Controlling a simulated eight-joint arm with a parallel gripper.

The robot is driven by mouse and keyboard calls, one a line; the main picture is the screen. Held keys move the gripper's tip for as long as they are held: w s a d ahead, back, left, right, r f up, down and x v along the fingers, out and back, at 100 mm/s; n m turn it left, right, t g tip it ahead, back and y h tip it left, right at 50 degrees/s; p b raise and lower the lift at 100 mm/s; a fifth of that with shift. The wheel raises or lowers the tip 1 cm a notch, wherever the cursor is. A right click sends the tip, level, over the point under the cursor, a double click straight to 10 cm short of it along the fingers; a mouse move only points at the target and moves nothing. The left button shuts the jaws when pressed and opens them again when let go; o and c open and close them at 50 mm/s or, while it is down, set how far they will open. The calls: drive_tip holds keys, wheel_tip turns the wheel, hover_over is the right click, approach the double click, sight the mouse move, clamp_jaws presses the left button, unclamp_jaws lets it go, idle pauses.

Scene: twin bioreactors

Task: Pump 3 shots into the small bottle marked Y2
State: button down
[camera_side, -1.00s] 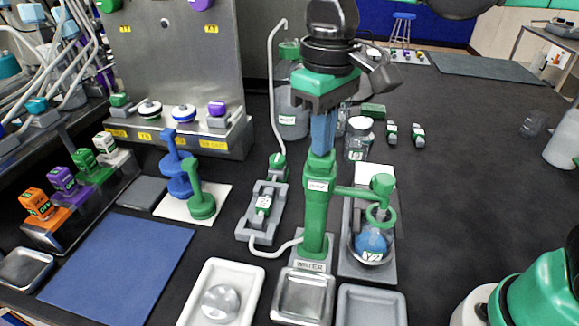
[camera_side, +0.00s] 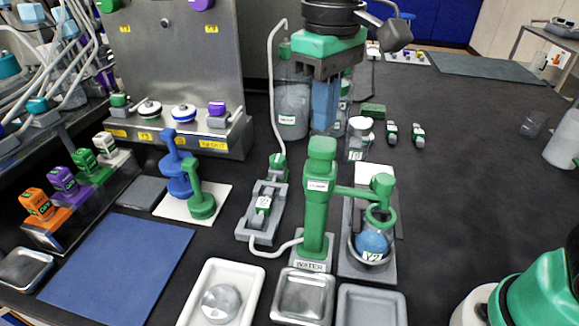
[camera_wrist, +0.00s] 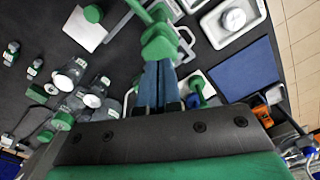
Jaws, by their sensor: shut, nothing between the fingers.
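My gripper (camera_side: 323,130) is shut, its blue fingers pointing down with nothing between them. It hangs just above the head of the green water pump (camera_side: 317,205); in the side view a small gap seems to show. In the wrist view the shut fingers (camera_wrist: 158,64) point at the green pump head (camera_wrist: 158,42). The pump stands upright behind a WATER label, its side arm reaching right. The small round bottle marked Y2 (camera_side: 372,244) sits on a grey stand under the end of that arm, inside a green ring. Blue shows in the bottle; its fill level is hard to tell.
White and grey trays (camera_side: 357,292) lie in front of the pump. A grey clamp fixture (camera_side: 263,207) with tubing stands left of it. Glass bottles (camera_side: 359,140) stand behind. A blue mat (camera_side: 120,268) lies at left. The dark bench at right is mostly clear.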

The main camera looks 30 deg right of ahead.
sight(322, 142)
drive_tip(key=shift+f, duration=0.15)
idle(0.4)
drive_tip(key=shift+f, duration=1.85)
drive_tip(key=shift+r, duration=2.05)
wheel_tip(322, 142, up, 6)
drive_tip(key=shift+f, duration=0.1)
